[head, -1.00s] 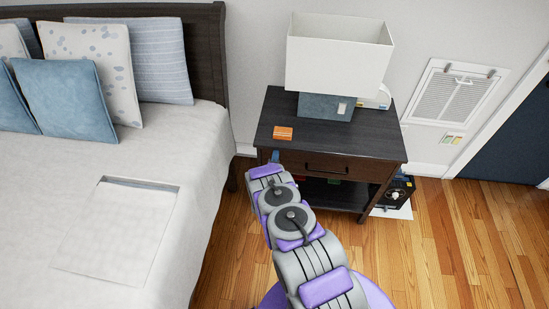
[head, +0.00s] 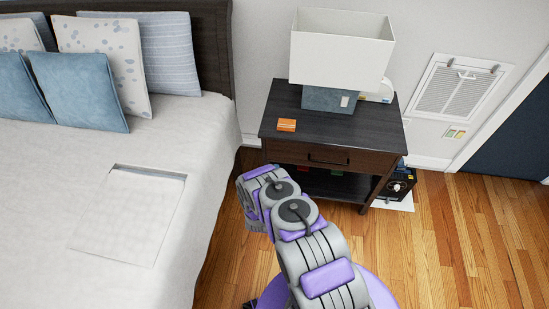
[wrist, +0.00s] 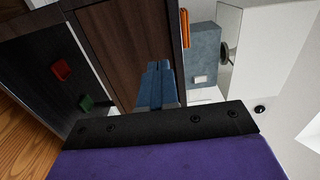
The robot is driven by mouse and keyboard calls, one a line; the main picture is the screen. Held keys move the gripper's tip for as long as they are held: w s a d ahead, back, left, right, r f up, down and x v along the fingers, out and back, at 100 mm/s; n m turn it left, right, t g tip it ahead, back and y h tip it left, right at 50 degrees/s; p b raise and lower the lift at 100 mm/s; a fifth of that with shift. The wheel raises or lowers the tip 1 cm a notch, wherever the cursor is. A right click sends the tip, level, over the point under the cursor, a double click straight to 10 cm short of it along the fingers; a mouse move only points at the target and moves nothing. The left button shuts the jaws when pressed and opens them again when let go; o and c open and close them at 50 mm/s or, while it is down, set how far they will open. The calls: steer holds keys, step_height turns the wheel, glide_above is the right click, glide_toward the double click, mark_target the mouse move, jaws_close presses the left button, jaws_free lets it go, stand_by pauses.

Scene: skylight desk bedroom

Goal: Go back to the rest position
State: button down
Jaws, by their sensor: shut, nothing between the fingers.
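My gripper (wrist: 157,86) shows in the wrist view as two blue fingers set together, shut with nothing between them. It points toward the dark wooden front of the nightstand (wrist: 130,40). In the head view my arm reaches up from the bottom and ends in front of the nightstand (head: 390,135), beside the bed. The fingers are hidden there behind my own wrist.
A small orange block (head: 286,125) lies on the nightstand's left side. A lamp (head: 340,50) with a white shade stands behind it. The bed (head: 60,185) borders the left. A dark box (head: 398,186) sits right of the nightstand. Wooden floor (head: 460,240) is open at right.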

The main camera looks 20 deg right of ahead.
steer(key=w+a+r+n+g+y, duration=0.4)
steer(key=w+a+r+n+y, duration=0.15)
steer(key=w+r, duration=0.6)
steer(key=s+a+r+n+g+y, duration=0.25)
steer(key=s+r, duration=0.25)
steer(key=r, duration=0.4)
steer(key=s+a+r+n+g+y, duration=0.1)
steer(key=s+a+r+n, duration=0.3)
steer(key=r, duration=0.5)
steer(key=s+a+r+n+g, duration=0.1)
steer(key=s+r+n+g, duration=0.1)
steer(key=s+r, duration=0.35)
steer(key=s+a+r+n+g+y, duration=0.1)
steer(key=s+r+n, duration=0.15)
steer(key=s, duration=0.65)
steer(key=s+a+r+n+g, duration=0.1)
steer(key=s+r+n+g, duration=0.1)
steer(key=s+r, duration=0.4)
steer(key=s+r+n+g, duration=0.2)
steer(key=s+n, duration=0.1)
steer(key=s, duration=1)
steer(key=s+d+r+n+g, duration=0.1)
steer(key=s+r+n+g, duration=0.1)
steer(key=s, duration=1.2)
steer(key=shift+d+r+n, duration=0.2)
steer(key=shift+r+n, duration=0.05)
steer(key=shift+n, duration=0.2)
steer(key=shift+g, duration=0.25)
